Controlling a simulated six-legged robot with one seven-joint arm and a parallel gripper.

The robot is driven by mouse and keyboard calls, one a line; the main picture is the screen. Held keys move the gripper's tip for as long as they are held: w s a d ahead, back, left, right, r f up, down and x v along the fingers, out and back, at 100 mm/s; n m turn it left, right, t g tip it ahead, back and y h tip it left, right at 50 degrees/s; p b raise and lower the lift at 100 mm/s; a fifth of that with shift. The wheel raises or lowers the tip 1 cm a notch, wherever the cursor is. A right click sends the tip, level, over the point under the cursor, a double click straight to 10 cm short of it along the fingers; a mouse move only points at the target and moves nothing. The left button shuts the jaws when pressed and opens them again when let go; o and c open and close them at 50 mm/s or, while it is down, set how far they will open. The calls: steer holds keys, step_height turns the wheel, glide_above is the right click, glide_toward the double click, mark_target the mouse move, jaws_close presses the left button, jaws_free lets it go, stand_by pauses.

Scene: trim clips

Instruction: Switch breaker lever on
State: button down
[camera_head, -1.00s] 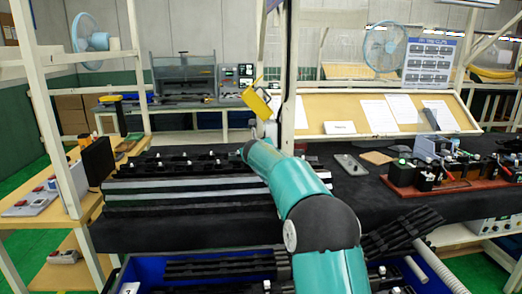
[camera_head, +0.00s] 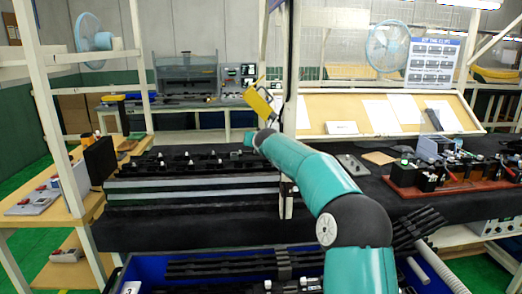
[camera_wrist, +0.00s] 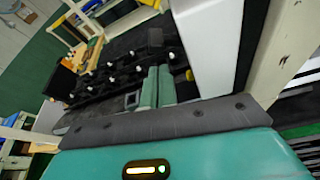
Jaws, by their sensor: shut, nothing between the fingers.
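My gripper (camera_wrist: 157,74) shows in the wrist view as two teal fingers side by side, shut and with nothing between them. They point over the black workbench. In the head view my teal arm reaches toward the white post, and its fingers cannot be made out there. No breaker lever can be told for certain. A yellow tilted plate-like part (camera_head: 260,101) hangs at the post, just above the arm's far end. In the wrist view a small yellow piece (camera_wrist: 189,75) shows right of the fingers, beside a large white surface (camera_wrist: 207,40).
The white post (camera_head: 289,70) stands close to my arm. Black trim strips with white-tipped clips (camera_head: 190,163) cover the bench at left. A blue bin (camera_head: 225,262) is below. A red-brown tray of parts (camera_head: 415,193) sits at right. A sloped board with papers (camera_head: 350,110) stands behind.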

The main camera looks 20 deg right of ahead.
steer(key=shift+r, duration=0.75)
steer(key=shift+s+a, duration=0.1)
steer(key=shift+a, duration=0.05)
